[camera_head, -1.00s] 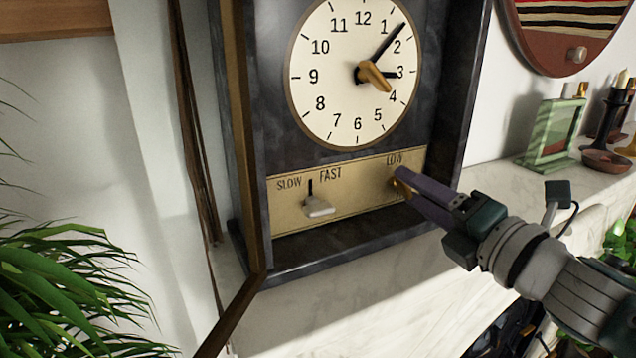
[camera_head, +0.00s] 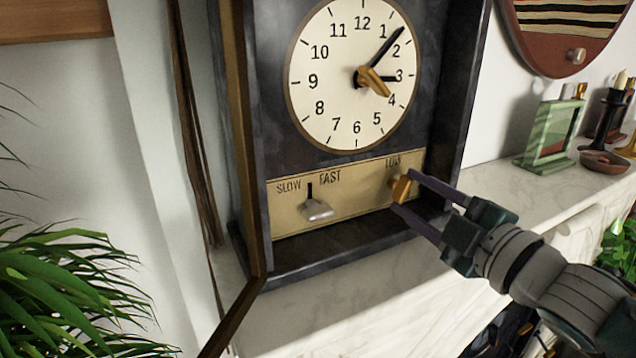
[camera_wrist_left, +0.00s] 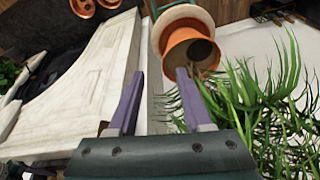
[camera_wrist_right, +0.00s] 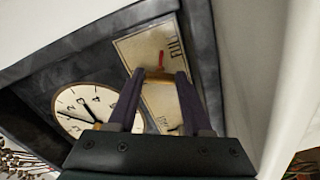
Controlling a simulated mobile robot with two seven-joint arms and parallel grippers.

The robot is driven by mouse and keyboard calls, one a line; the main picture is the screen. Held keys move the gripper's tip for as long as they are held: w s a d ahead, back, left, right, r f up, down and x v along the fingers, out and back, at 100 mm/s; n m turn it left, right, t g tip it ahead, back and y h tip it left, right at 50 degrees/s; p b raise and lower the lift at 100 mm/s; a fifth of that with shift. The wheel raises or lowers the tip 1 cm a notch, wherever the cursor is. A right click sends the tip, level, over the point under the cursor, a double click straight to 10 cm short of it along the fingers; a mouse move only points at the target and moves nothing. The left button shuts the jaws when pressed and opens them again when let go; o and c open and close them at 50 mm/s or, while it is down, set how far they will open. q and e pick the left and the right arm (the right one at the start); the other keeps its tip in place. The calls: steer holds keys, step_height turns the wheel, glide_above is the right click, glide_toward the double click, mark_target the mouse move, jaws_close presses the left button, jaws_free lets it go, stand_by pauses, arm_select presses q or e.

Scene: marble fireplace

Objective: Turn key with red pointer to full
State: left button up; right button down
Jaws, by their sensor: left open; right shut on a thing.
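The clock's brass-coloured key (camera_head: 400,188) sits at the right end of the gold panel (camera_head: 350,190), below the word LOW. My right gripper (camera_head: 402,189) has its two purple fingers on either side of the key, one above and one below in the head view. In the right wrist view the key (camera_wrist_right: 160,93) lies between the fingers, and its red pointer (camera_wrist_right: 161,60) points toward the word FULL. FULL is hidden in the head view. My left gripper (camera_wrist_left: 158,73) is open and empty, away from the clock, by a terracotta pot (camera_wrist_left: 184,46).
A slider knob (camera_head: 317,211) sits by SLOW and FAST. The clock's open door (camera_head: 236,310) hangs at the left. A green frame (camera_head: 550,138) and a candle holder (camera_head: 606,118) stand on the marble mantel (camera_head: 490,185) at right. Plant leaves (camera_head: 60,285) fill the lower left.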

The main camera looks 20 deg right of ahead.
steer(key=m, duration=0.6)
steer(key=shift+p, duration=0.3)
steer(key=m, duration=0.4)
steer(key=shift+a+f+m, duration=0.1)
steer(key=shift+a+m, duration=0.05)
steer(key=shift+m, duration=0.55)
steer(key=shift+c, duration=1.6)
jaws_free()
steer(key=shift+s, duration=0.25)
steer(key=s+b, duration=0.1)
steer(key=s, duration=0.8)
steer(key=shift+s+d, duration=0.25)
steer(key=shift+d, duration=0.15)
